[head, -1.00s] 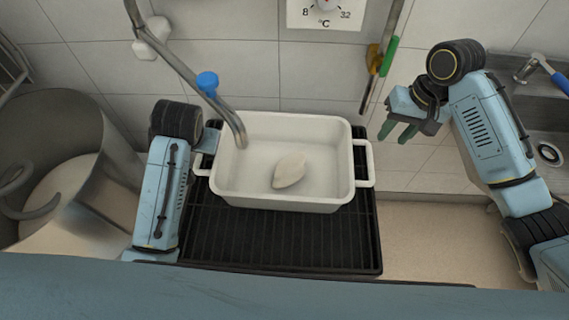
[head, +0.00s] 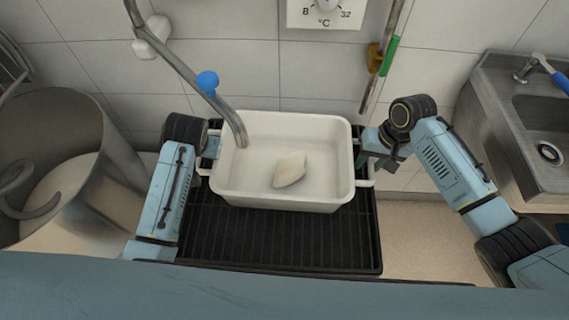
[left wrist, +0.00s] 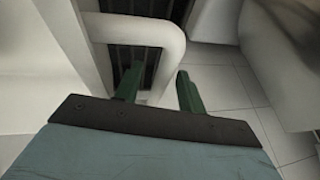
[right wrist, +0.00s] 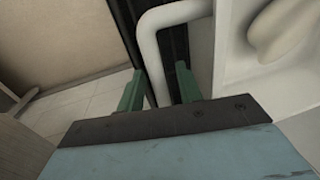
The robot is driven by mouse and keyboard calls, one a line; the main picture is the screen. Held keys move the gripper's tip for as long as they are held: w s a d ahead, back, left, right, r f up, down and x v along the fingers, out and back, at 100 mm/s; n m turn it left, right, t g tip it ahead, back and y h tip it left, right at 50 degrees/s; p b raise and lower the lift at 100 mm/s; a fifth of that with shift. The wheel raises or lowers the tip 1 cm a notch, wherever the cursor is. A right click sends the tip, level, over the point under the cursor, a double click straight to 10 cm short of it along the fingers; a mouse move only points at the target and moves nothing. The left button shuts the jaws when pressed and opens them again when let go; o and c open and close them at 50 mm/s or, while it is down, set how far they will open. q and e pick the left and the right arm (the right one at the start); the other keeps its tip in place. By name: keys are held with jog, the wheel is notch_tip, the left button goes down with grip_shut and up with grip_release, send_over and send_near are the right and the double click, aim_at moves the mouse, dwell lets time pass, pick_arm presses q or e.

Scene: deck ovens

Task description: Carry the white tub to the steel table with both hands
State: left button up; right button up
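The white tub (head: 250,190) stands level on a black slatted rack, with a pale lump of dough (head: 290,169) inside. It has a handle on each side. My left gripper (head: 207,152) is at the left handle; in the left wrist view its green fingers (left wrist: 158,88) are apart, with the handle bar (left wrist: 165,60) between them. My right gripper (head: 368,158) is at the right handle; in the right wrist view its fingers (right wrist: 160,88) are apart on either side of the handle bar (right wrist: 150,50). Neither is visibly closed on the bar.
The black rack (head: 270,245) lies under the tub. A metal pipe with a blue knob (head: 207,82) reaches over the tub's left rim. A large steel mixing bowl (head: 120,170) is at the left. A steel sink unit (head: 500,110) is at the right. A tiled wall is close behind.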

pick_arm(q)
grip_shut()
pick_arm(e)
grip_shut()
pick_arm(q)
jog(key=shift+r, duration=0.2)
pick_arm(e)
jog(key=shift+r, duration=0.2)
